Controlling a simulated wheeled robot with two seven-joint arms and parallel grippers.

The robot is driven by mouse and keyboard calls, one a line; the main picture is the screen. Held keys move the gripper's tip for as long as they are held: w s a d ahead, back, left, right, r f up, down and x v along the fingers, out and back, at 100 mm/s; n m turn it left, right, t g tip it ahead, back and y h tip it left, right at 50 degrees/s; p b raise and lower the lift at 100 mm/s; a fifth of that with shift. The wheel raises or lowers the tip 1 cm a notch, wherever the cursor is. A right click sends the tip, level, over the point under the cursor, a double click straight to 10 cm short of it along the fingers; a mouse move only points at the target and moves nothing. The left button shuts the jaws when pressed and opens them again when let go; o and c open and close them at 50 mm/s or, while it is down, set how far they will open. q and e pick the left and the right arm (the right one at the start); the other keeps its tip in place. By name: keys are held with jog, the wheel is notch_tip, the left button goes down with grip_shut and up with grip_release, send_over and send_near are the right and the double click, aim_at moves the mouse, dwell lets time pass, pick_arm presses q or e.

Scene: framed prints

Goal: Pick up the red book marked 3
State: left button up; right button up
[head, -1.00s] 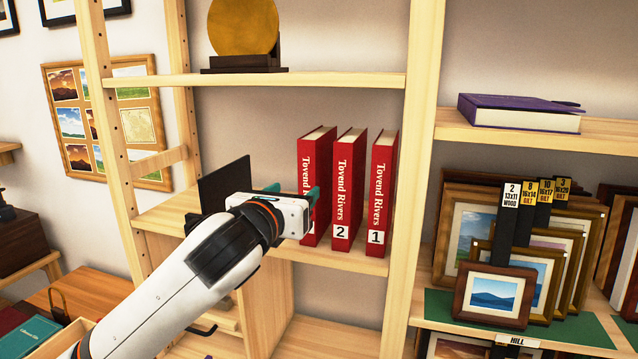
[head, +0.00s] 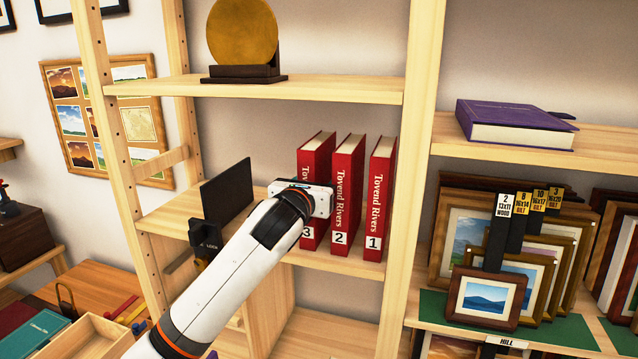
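The red book marked 3 (head: 317,157) stands upright on the middle shelf, the leftmost of three matching red books. Its top and its number label show, while the middle of its spine is hidden. The book marked 2 (head: 346,185) stands just to its right, and the book marked 1 (head: 379,190) to the right of that. My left gripper (head: 306,196) is in front of the spine of book 3. Its fingers are hidden behind its white body, so whether they are open or touch the book cannot be seen. My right gripper is not in view.
A black bookend-like plate (head: 228,191) stands left of the books, with free shelf between. A shelf above (head: 330,89) carries a gold disc (head: 242,32) on a stand. A wooden upright (head: 414,170) is at the right. Framed prints (head: 487,299) stand beyond it.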

pick_arm(q)
jog(key=shift+a, duration=0.1)
jog(key=c, duration=0.3)
grip_shut()
jog(key=shift+r, duration=0.1)
